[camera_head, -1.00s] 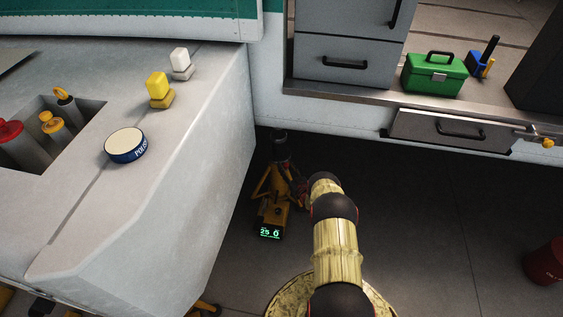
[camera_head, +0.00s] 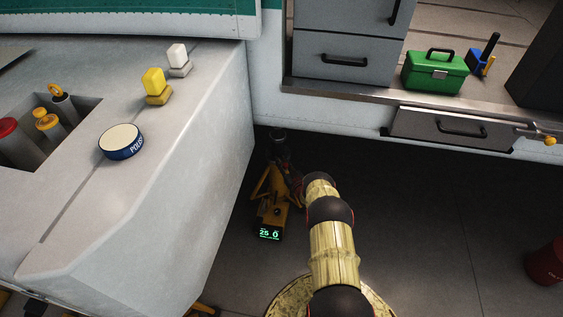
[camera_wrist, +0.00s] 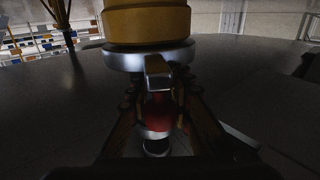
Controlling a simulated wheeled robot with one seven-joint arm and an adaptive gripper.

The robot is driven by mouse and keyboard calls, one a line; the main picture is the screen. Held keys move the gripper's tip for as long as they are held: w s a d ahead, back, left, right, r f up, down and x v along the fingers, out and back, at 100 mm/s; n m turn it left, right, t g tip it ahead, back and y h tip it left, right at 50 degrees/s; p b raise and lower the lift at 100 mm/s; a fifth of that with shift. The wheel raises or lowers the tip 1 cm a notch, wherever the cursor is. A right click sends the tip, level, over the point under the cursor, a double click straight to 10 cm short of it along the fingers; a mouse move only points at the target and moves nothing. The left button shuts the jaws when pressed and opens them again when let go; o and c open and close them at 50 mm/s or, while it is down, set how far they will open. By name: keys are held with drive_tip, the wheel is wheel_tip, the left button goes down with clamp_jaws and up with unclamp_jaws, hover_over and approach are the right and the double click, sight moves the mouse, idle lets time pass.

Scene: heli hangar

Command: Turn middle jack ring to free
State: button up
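A yellow jack (camera_head: 272,212) with a lit green readout stands on the floor under the aircraft's white side in the head view. In the wrist view, a yellow cylinder (camera_wrist: 146,22) has a silver ring (camera_wrist: 150,57) at its lower edge. A metal tab (camera_wrist: 158,72) sticks out from the ring towards the camera. A red part (camera_wrist: 158,112) shows below it. My gripper (camera_wrist: 158,92) has its dark fingers apart, one on each side of the tab. I cannot tell whether they touch it. In the head view, my arm mostly hides the gripper beside the jack.
A white aircraft surface (camera_head: 190,150) rises left of the arm, bearing a round blue tin (camera_head: 120,142) and yellow and white blocks. A ledge at the upper right holds a green toolbox (camera_head: 433,72). A drawer (camera_head: 450,130) juts below it. A red container (camera_head: 546,262) stands at the right.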

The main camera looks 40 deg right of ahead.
clamp_jaws()
idle(0.4)
drive_tip(key=shift+a, duration=0.1)
